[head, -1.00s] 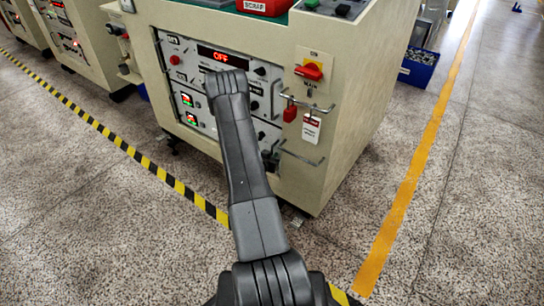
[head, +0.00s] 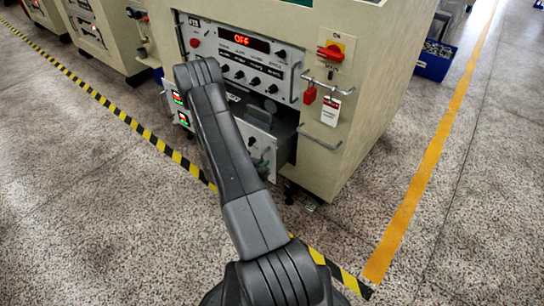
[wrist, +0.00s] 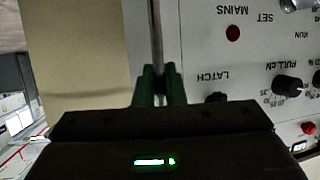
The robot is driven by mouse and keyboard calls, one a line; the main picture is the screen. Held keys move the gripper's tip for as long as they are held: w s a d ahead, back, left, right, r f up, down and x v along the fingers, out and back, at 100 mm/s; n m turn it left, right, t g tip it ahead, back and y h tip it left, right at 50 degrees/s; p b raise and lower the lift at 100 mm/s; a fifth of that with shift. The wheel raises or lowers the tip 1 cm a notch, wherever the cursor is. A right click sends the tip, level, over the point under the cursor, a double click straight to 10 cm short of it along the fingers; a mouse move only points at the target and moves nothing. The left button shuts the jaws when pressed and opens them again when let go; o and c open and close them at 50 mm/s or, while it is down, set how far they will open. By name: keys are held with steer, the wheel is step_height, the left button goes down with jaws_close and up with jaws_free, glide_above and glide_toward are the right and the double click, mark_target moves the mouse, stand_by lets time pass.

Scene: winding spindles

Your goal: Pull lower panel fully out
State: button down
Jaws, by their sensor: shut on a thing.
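The lower panel (head: 264,143) is a light grey drawer front low in the beige cabinet. It stands out from the cabinet, with a dark opening behind it at the right, and my arm covers part of it. In the wrist view the panel face (wrist: 245,65) appears upside down with a knob and LATCH and MAINS lettering. My gripper (wrist: 160,82) has green fingers shut on the panel's metal handle bar (wrist: 156,35), at the panel's edge. In the head view my gripper is mostly hidden by my arm.
The upper panel (head: 243,58) with a red OFF display stays flush in the cabinet (head: 370,110). A red-yellow switch (head: 334,50), red padlock (head: 310,95) and white tag (head: 331,111) are at its right. Striped tape (head: 150,137) crosses the floor. Open floor lies at right.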

steer(key=s+a, duration=0.7)
steer(key=s, duration=0.2)
steer(key=shift+s+b, duration=0.35)
steer(key=c, duration=1.5)
jaws_free()
steer(key=shift+a, duration=0.1)
steer(key=p+v, duration=0.3)
steer(key=v, duration=1)
steer(key=shift+s+a+r, duration=0.1)
steer(key=shift+s, duration=0.25)
steer(key=b+x, duration=0.3)
steer(key=x, duration=1.1)
steer(key=shift+r, duration=0.1)
